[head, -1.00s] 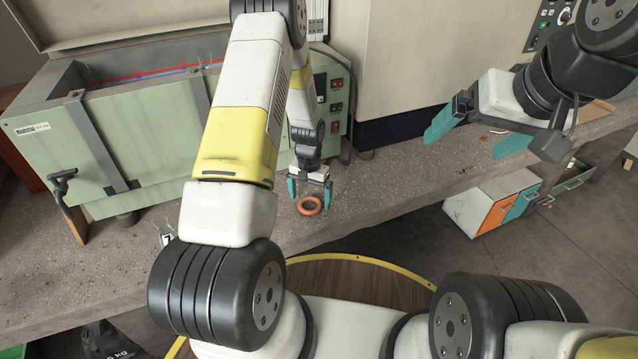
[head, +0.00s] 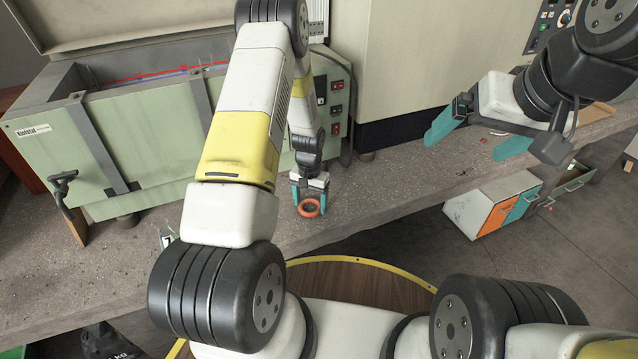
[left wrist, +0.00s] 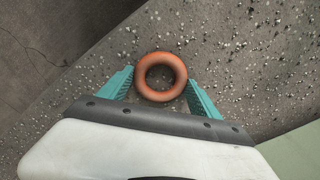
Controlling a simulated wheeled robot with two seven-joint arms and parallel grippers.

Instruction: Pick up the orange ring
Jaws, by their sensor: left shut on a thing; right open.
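The orange ring (head: 309,208) is on or just above the concrete bench, near its front edge. In the left wrist view the ring (left wrist: 160,76) sits between the teal fingers of my left gripper (left wrist: 160,92). In the head view my left gripper (head: 309,195) points down with its fingers at either side of the ring, shut on it. I cannot tell whether the ring is lifted clear of the bench. My right gripper (head: 470,138) is open and empty, above the bench at the right, away from the ring.
A pale green machine (head: 140,140) with an open lid stands at the back left of the bench (head: 390,185). Small bits lie on the bench under my right gripper. A drawer unit (head: 492,203) stands below at the right. The bench between the grippers is clear.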

